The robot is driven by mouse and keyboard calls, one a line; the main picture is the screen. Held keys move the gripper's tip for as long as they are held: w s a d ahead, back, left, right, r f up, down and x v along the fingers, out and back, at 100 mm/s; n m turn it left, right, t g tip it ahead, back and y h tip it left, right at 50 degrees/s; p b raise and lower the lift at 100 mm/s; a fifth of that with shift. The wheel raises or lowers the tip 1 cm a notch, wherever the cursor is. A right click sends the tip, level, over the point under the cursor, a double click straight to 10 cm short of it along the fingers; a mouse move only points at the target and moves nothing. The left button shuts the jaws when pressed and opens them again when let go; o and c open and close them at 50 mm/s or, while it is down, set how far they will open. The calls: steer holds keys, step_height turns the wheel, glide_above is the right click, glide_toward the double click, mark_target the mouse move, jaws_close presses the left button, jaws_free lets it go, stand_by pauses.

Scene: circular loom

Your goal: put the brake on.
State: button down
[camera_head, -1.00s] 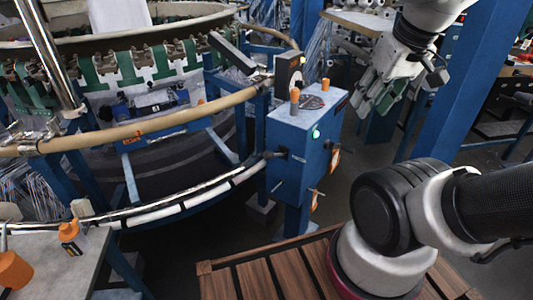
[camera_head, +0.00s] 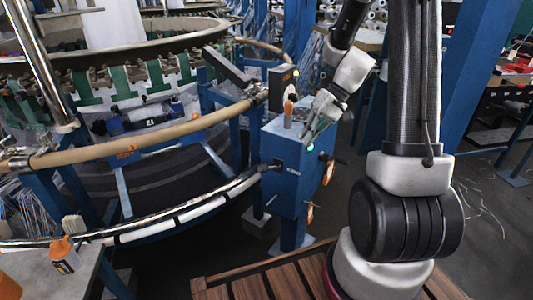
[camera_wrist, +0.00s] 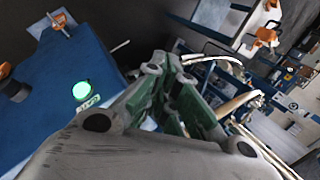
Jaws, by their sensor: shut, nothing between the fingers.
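The blue control box (camera_head: 286,172) stands beside the loom, with a green lit button (camera_head: 310,147) on its upper right. An upright orange handle (camera_head: 288,108) is on its top, and a dark lever or knob (camera_head: 340,160) sticks out to the right. I cannot tell which part is the brake. My gripper (camera_head: 309,139) is shut and empty, close to the box's upper right edge and partly covering its top. In the wrist view, my closed fingers (camera_wrist: 178,98) are right of the green button (camera_wrist: 81,90); contact is not clear. An orange-handled part (camera_wrist: 63,22) is on the box's far edge.
A curved tan rail (camera_head: 150,136) and a metal-and-white rail (camera_head: 160,214) run left of the box. A blue post (camera_head: 477,75) stands to the right. A grey table (camera_head: 40,280) is at lower left.

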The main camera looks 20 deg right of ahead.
steer(key=w+a+n, duration=0.1)
steer(key=w+n, duration=0.1)
steer(key=w+a+r+n+t+y, duration=0.1)
steer(key=w+n, duration=0.1)
steer(key=w+r+n+t, duration=0.1)
steer(key=w, duration=0.2)
steer(key=shift+a+n+y, duration=0.3)
steer(key=shift+a+n, duration=0.1)
glide_above(268, 168)
steer(key=w, duration=0.3)
step_height(268, 168, down, 10)
steer(key=r, duration=0.1)
steer(key=shift+s+d+f, duration=0.1)
steer(key=shift+f, duration=0.35)
steer(key=shift+s+d+f, duration=0.1)
steer(key=shift+f, duration=0.3)
steer(key=shift+a, duration=0.1)
